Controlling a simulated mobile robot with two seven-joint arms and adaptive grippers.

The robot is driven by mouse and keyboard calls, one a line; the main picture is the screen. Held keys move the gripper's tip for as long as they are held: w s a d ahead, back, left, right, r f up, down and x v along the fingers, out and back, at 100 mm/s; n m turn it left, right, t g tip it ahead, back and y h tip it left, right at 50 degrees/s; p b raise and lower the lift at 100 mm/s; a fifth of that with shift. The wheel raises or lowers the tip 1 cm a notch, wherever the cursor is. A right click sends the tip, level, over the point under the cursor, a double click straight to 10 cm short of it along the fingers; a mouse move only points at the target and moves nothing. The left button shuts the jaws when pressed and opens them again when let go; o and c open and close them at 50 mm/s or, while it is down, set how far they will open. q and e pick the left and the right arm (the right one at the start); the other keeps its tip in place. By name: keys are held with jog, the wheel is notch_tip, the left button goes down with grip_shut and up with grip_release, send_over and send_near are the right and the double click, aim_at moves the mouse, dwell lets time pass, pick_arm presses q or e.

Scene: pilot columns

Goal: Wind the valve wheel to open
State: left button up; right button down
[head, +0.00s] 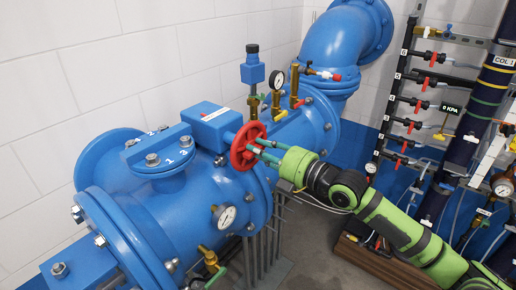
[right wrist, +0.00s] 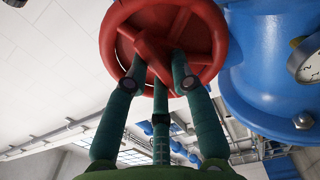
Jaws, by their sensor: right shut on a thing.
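The red valve wheel (head: 248,145) sits on the side of a blue gearbox (head: 213,123) on top of a large blue pipe valve. My right gripper (head: 264,150) reaches it from the right in the head view, its green fingers at the wheel. In the right wrist view the fingers (right wrist: 160,68) of my right gripper are among the spokes of the red wheel (right wrist: 165,40), shut on it. The exact finger contact is partly hidden behind the rim. My left gripper does not show in either view.
A pressure gauge (head: 225,216) and a brass tap (head: 209,257) stick out of the pipe below the wheel. Another gauge (head: 277,80) and brass fittings stand behind it. A rack with red-handled valves (head: 421,106) is at the right. White wall lies behind.

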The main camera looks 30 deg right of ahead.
jog(key=shift+r, duration=0.35)
jog(key=n+b, duration=0.3)
jog(key=n, duration=0.2)
jog(key=shift+f, duration=0.1)
dwell(0.4)
jog(key=n+b, duration=0.2)
jog(key=n, duration=0.2)
jog(key=shift+a+n, duration=0.1)
jog(key=shift+n, duration=0.3)
